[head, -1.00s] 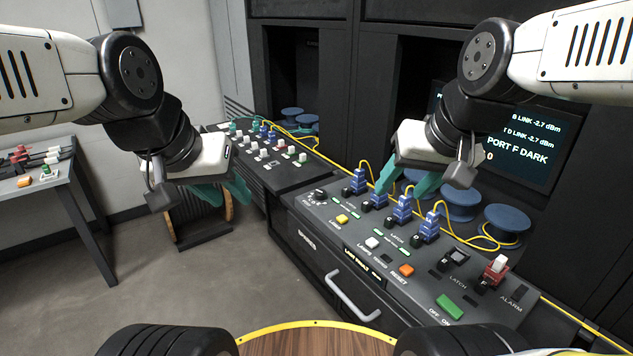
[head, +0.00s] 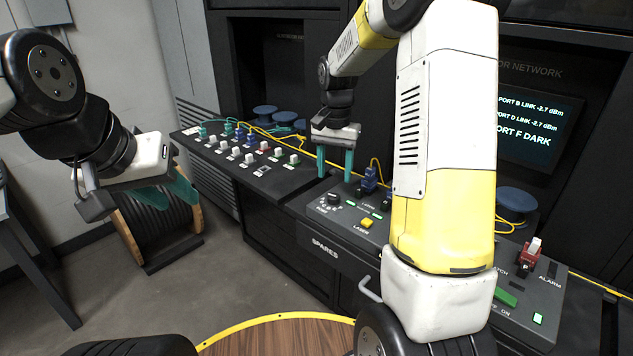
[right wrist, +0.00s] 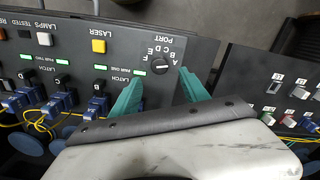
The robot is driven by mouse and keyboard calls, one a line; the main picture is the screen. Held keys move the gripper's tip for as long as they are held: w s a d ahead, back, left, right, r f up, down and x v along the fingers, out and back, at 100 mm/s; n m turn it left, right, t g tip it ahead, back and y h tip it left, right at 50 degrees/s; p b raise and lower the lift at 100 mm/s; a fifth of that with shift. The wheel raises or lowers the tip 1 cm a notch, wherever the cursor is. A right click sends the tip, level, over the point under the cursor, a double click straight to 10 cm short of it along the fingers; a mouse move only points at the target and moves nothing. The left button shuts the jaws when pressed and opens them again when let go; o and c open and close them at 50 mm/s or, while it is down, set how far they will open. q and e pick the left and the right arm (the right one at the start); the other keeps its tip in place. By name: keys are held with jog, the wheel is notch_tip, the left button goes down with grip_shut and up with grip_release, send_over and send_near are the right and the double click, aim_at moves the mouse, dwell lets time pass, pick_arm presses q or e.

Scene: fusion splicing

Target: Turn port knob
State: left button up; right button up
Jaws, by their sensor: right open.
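The port knob (head: 334,198) is a small round black knob with a white mark on the sloped grey panel (head: 318,222), near its left end. It also shows in the right wrist view (right wrist: 160,65), beside the PORT lettering. My right gripper (head: 334,176) is open and points down just above the knob. In the right wrist view its teal fingertips (right wrist: 160,74) lie on either side of the knob, apart from it. My left gripper (head: 180,192) hangs away to the left, clear of the panel; its finger gap is unclear.
A yellow LASER button (head: 367,223) and blue connectors (head: 370,178) stand right of the knob. My right arm hides the panel's middle. A second panel (head: 235,160) with several switches stands left. The screen (head: 535,125) reads PORT F DARK. A cable spool (head: 160,225) stands on the floor.

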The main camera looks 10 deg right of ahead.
aim_at(334, 196)
notch_tip(334, 196, down, 7)
jog(key=shift+r, duration=0.1)
dwell(0.3)
grip_shut()
